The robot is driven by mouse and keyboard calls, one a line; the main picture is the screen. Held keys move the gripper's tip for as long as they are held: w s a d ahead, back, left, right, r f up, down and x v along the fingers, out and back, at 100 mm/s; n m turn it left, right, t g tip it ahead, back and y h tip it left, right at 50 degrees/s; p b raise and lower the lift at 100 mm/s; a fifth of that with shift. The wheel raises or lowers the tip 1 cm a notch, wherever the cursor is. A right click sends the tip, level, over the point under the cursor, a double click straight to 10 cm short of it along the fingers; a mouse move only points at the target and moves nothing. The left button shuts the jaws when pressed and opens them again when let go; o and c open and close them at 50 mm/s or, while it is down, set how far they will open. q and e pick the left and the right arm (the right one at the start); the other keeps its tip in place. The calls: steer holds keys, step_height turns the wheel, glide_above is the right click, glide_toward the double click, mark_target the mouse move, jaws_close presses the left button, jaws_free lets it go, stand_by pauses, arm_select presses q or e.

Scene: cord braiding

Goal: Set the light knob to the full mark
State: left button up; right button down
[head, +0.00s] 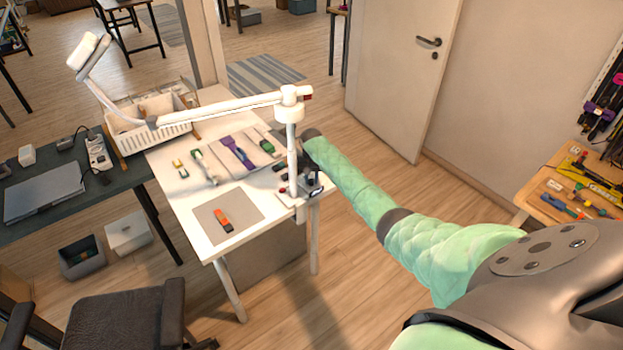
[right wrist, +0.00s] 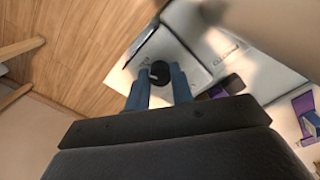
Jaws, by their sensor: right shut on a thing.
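The white desk lamp (head: 225,105) stands at the right edge of the white table, its long arm reaching left to a tilted lamp head (head: 88,50). A round black knob (right wrist: 160,73) sits on a pale plate (right wrist: 140,62) in the right wrist view. My right gripper (right wrist: 160,82) has its two blue fingers on either side of the knob, shut on it. In the head view the right gripper (head: 312,180) is at the lamp's foot, and the knob is hard to make out there. The knob's marks are too small to read. My left gripper is not in view.
The white table (head: 185,215) holds a grey mat (head: 245,208) with an orange-and-black item (head: 223,220), several tools and a white basket (head: 165,120). A dark desk (head: 110,190) with a laptop stands left. A chair (head: 120,315) is in front. Floor right of the table is open.

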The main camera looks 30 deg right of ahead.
mark_target(311, 180)
steer(key=shift+w+d+r+m, duration=0.1)
steer(key=shift+w+r+m, duration=0.1)
steer(key=shift+m, duration=0.2)
steer(key=c, duration=1.3)
jaws_free()
steer(key=shift+o, duration=0.5)
steer(key=shift+s+f, duration=0.1)
step_height(311, 180, up, 6)
steer(key=b, duration=0.3)
steer(key=shift+r, duration=0.9)
